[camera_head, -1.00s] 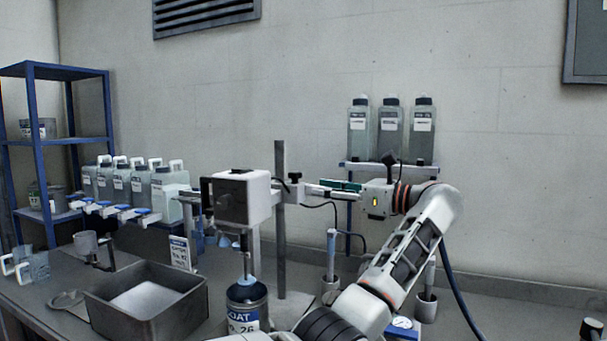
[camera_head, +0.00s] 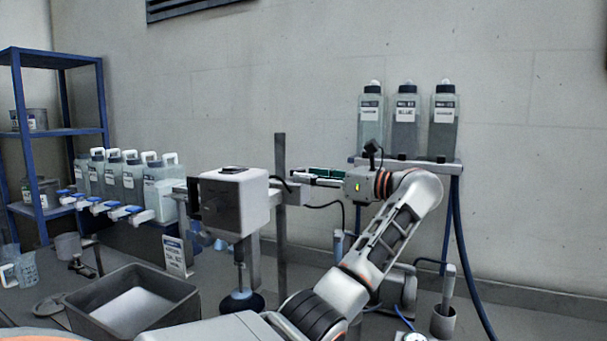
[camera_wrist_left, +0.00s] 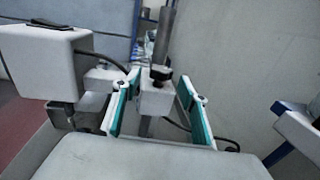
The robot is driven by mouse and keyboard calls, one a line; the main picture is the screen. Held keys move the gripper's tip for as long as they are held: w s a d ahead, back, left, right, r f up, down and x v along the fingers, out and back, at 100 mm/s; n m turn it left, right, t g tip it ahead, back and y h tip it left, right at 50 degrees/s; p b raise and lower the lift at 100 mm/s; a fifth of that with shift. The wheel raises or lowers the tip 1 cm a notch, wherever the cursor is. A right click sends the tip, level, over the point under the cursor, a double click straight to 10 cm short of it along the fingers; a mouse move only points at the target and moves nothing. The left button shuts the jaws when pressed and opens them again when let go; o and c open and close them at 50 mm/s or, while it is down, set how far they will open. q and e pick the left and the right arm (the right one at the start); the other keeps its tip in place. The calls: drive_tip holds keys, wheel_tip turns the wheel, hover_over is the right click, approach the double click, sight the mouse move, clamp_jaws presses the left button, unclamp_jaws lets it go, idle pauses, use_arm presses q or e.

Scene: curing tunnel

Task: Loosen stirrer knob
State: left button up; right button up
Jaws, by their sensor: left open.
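The stirrer is a white motor box (camera_head: 235,203) on a grey upright post (camera_head: 280,210), with a stirring shaft (camera_head: 240,262) below it. In the left wrist view the black stirrer knob (camera_wrist_left: 160,76) sits on a white clamp block (camera_wrist_left: 157,98) at the post. My left gripper (camera_head: 302,178) reaches in from the right at the post. Its two green-padded fingers are open, one on each side of the clamp block and knob, apart from them in the left wrist view (camera_wrist_left: 158,92). In the head view the knob is hard to make out. My right gripper is not in view.
A grey basin (camera_head: 135,300) stands at front left. White-handled jugs (camera_head: 130,180) line the back left, beside a blue shelf (camera_head: 60,140). Three bottles (camera_head: 406,120) stand on a wall rack (camera_head: 405,160). A can top (camera_head: 243,302) lies under the shaft, partly behind my arm.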

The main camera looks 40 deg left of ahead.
use_arm(q)
drive_tip(key=shift+s+a, duration=0.2)
drive_tip(key=shift+a, duration=0.95)
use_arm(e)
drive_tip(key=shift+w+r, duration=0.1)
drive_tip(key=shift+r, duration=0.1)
use_arm(q)
drive_tip(key=c, duration=1.1)
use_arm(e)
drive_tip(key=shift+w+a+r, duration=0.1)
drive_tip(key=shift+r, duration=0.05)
use_arm(q)
drive_tip(key=shift+w+n+g+h+b, duration=0.15)
drive_tip(key=shift+n+g+h+b, duration=0.15)
drive_tip(key=shift+n+g+b, duration=0.5)
drive_tip(key=shift+g, duration=0.4)
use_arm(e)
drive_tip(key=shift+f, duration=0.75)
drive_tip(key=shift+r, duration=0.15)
use_arm(q)
drive_tip(key=o, duration=1.1)
